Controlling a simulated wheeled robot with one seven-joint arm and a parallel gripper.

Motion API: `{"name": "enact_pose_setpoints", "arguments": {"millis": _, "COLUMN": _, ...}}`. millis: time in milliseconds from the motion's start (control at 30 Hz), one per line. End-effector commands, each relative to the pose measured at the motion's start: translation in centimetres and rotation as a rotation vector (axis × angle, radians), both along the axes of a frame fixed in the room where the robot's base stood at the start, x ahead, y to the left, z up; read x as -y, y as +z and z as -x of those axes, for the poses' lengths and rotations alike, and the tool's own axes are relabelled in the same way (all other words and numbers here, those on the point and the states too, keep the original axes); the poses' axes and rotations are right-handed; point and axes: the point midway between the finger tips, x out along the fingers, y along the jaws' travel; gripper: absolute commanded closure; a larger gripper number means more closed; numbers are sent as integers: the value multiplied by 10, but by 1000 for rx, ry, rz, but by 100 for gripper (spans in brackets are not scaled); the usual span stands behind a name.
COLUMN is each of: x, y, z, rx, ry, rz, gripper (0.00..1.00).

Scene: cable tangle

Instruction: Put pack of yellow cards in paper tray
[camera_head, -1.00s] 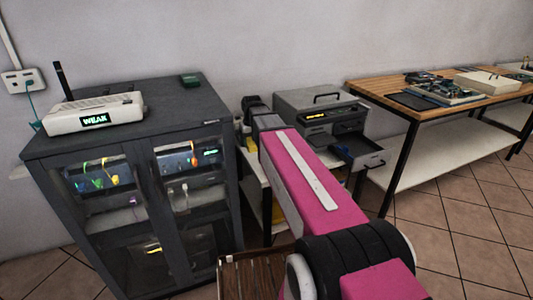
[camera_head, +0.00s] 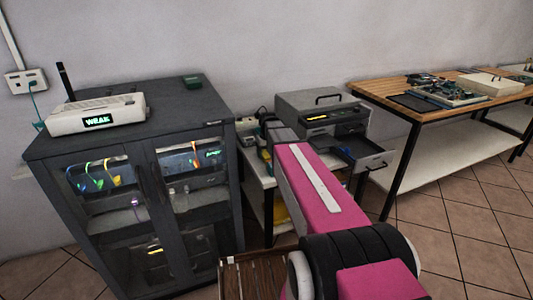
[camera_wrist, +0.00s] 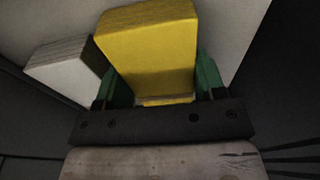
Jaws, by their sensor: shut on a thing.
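The pack of yellow cards (camera_wrist: 148,45) fills the middle of the wrist view as a plain yellow block. My gripper (camera_wrist: 163,80) is shut on it, with a green finger on each side. In the head view my arm hides most of the gripper; a small yellow patch beside its end may be the pack. The paper tray (camera_head: 372,157) appears to be the dark, pulled-out drawer at the front of the grey printer (camera_head: 322,108). It is right of my arm's end. My arm covers part of the area in front of the printer.
A pale block (camera_wrist: 62,68) lies left of the pack in the wrist view. A dark glass-door cabinet (camera_head: 140,190) with a white router (camera_head: 97,113) stands left. A low stand (camera_head: 257,178) holds the printer. A wooden-topped table (camera_head: 430,112) stands right.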

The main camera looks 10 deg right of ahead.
Motion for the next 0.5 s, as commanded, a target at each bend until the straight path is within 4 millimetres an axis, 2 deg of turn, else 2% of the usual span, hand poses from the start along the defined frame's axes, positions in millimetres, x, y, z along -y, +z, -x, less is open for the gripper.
{"name": "enact_pose_setpoints", "arguments": {"millis": 300, "x": 0, "y": -2, "z": 0, "rx": 0, "ry": 0, "rz": 0, "gripper": 67}}
{"name": "enact_pose_setpoints", "arguments": {"millis": 333, "x": 0, "y": -3, "z": 0, "rx": 0, "ry": 0, "rz": 0, "gripper": 33}}
{"name": "enact_pose_setpoints", "arguments": {"millis": 367, "x": 0, "y": -3, "z": 0, "rx": 1, "ry": 0, "rz": 0, "gripper": 26}}
{"name": "enact_pose_setpoints", "arguments": {"millis": 500, "x": 0, "y": -2, "z": 0, "rx": 0, "ry": 0, "rz": 0, "gripper": 26}}
